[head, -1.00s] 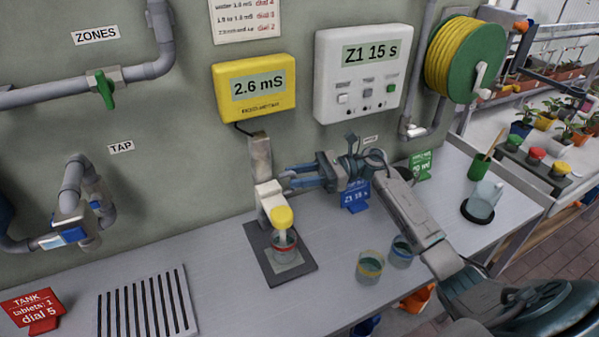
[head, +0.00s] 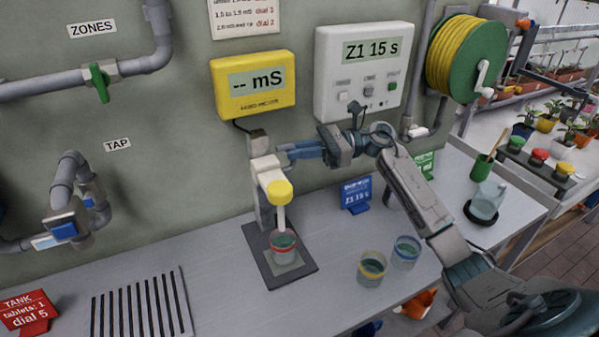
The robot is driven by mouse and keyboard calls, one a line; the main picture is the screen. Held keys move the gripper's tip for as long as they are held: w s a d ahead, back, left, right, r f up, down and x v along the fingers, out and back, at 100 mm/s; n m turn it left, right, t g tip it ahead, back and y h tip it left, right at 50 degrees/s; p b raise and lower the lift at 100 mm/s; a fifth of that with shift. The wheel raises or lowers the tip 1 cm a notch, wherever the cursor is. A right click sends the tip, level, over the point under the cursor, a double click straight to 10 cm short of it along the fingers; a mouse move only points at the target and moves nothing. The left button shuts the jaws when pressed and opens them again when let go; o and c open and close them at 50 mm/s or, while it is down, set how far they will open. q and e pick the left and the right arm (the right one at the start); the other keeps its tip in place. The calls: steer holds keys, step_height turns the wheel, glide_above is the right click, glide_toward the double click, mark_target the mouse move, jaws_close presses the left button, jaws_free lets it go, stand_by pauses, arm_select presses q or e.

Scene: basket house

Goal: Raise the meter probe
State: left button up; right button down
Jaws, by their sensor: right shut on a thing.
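The meter probe (head: 281,192) is a white arm with a yellow cap and a pale stem pointing down, carried on a grey upright post (head: 264,212). The stem's tip shows near the rim of the red-banded cup (head: 284,247); I cannot tell exactly how far it clears the liquid. The cup stands on the dark base plate. My right gripper (head: 287,153) reaches in from the right and is shut on the probe's carriage beside the post. The yellow meter (head: 253,84) on the wall reads "-- mS". My left gripper is not in view.
A yellow-banded cup (head: 372,268) and a blue-banded cup (head: 405,252) stand right of the probe stand. A blue sign (head: 356,194) stands behind them. A glass jug (head: 487,202) is at the right. The counter between the drain grille (head: 142,304) and the stand is clear.

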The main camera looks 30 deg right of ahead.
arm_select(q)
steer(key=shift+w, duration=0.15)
arm_select(e)
steer(key=shift+w+r, duration=0.1)
steer(key=shift+r, duration=0.25)
steer(key=c, duration=1.5)
jaws_free()
steer(key=shift+o, duration=0.2)
steer(key=shift+d, duration=0.1)
arm_select(q)
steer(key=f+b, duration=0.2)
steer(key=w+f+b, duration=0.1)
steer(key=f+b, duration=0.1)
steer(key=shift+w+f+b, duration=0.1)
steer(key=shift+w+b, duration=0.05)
steer(key=shift+b, duration=0.2)
arm_select(e)
steer(key=v, duration=1)
steer(key=shift+s+d, duration=0.2)
steer(key=shift+d, duration=0.1)
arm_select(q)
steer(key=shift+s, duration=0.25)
